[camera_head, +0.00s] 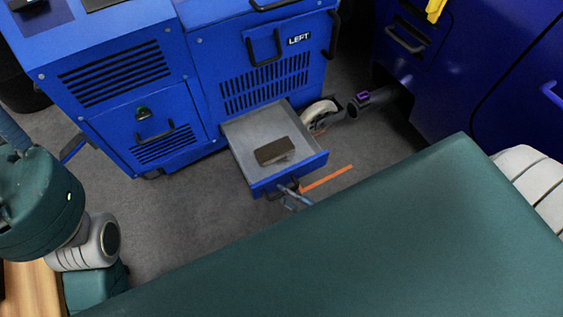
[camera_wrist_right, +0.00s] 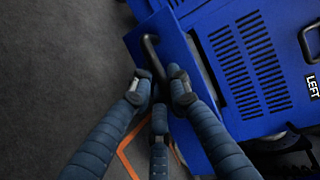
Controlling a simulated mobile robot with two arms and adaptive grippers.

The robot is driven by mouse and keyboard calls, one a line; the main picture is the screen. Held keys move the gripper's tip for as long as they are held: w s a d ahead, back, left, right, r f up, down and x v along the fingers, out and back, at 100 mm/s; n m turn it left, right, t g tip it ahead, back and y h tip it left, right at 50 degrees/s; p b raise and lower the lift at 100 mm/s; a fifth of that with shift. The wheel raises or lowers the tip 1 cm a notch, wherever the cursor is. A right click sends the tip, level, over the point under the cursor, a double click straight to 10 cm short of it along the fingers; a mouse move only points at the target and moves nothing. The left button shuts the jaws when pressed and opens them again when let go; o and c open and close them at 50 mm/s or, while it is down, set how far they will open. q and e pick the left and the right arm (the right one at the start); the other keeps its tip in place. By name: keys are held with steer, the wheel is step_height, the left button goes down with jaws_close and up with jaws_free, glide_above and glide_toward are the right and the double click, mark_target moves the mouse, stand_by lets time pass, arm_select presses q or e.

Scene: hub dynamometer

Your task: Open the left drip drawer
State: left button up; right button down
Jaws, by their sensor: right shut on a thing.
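The left drip drawer (camera_head: 238,140) is a grey tray with a blue front, pulled out of the blue cabinet below the LEFT label. Its blue front also shows in the right wrist view (camera_wrist_right: 172,45). The dark drawer handle (camera_wrist_right: 152,48) is on that front. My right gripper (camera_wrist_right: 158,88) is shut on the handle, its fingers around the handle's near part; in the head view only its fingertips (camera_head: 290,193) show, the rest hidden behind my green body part. My left arm is at the left edge, but its gripper is out of view.
A dark brown block (camera_head: 274,151) lies in the drawer. A caster wheel (camera_head: 319,112) stands right of it, with an orange floor line (camera_head: 327,179) close by. A dark blue vehicle body (camera_head: 470,60) stands at the right. Grey floor is clear left of the drawer.

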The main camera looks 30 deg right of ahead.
steer(key=shift+s, duration=0.1)
steer(key=c, duration=1.6)
jaws_free()
steer(key=shift+c, duration=0.2)
steer(key=shift+r, duration=0.1)
